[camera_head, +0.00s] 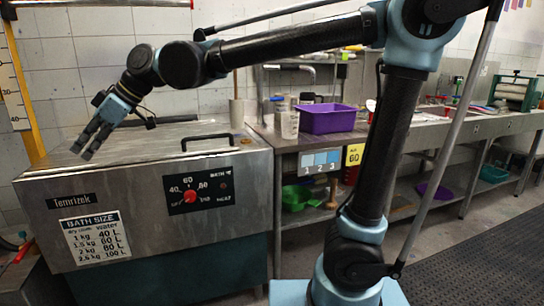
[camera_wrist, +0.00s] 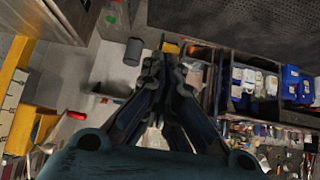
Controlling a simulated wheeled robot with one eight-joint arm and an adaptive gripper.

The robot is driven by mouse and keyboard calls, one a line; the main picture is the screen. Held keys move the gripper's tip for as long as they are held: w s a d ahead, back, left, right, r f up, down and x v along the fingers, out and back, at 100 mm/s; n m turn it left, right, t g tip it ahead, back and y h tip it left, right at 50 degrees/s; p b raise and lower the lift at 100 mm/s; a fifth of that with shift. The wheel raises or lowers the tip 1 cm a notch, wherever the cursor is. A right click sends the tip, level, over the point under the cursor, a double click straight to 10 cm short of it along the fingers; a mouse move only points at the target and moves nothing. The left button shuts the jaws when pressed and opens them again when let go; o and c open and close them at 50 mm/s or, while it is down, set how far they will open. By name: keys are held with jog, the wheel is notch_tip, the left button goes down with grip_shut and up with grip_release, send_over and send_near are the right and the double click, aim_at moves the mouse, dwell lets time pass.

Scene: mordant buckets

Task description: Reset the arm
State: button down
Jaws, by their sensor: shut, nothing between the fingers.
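My gripper (camera_head: 84,149) is at the left in the head view, over the lid of the steel dye bath, pointing down and to the left. Its fingers are together and hold nothing. In the wrist view, the fingers of my gripper (camera_wrist: 166,66) meet near the middle of the picture. My arm reaches across the top of the head view from the right.
The steel bath (camera_head: 110,211) has a closed lid, a black handle (camera_head: 207,139) and a red dial. A purple tub (camera_head: 328,118) stands on the counter to its right. A yellow ruler post (camera_head: 19,84) stands at far left. A dark mat (camera_head: 482,249) covers the right floor.

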jog(key=w+d+f+m+t+h, duration=0.1)
jog(key=w+d+f+m+t, duration=0.2)
jog(key=w+d, duration=0.6)
jog(key=w+d+f+m+h, duration=0.1)
jog(key=w+d+f+m, duration=0.35)
jog(key=d, duration=0.85)
jog(key=w+d+f+m+t+h, duration=0.15)
jog(key=w+d+f, duration=0.25)
jog(key=w+d, duration=0.5)
jog(key=s+d+f+m+h, duration=0.1)
jog(key=s+d+f+m, duration=0.2)
jog(key=d+f, duration=0.3)
jog(key=s+d+f+m+h, duration=0.2)
jog(key=s+d+f+m, duration=0.2)
jog(key=d, duration=1.1)
jog(key=s+d+f+m+h, duration=0.2)
jog(key=s+d+f+m, duration=0.2)
jog(key=d+f, duration=0.3)
jog(key=d+m, duration=0.1)
jog(key=d, duration=0.2)
jog(key=shift+d+f+m, duration=0.3)
jog(key=shift+d+f, duration=0.05)
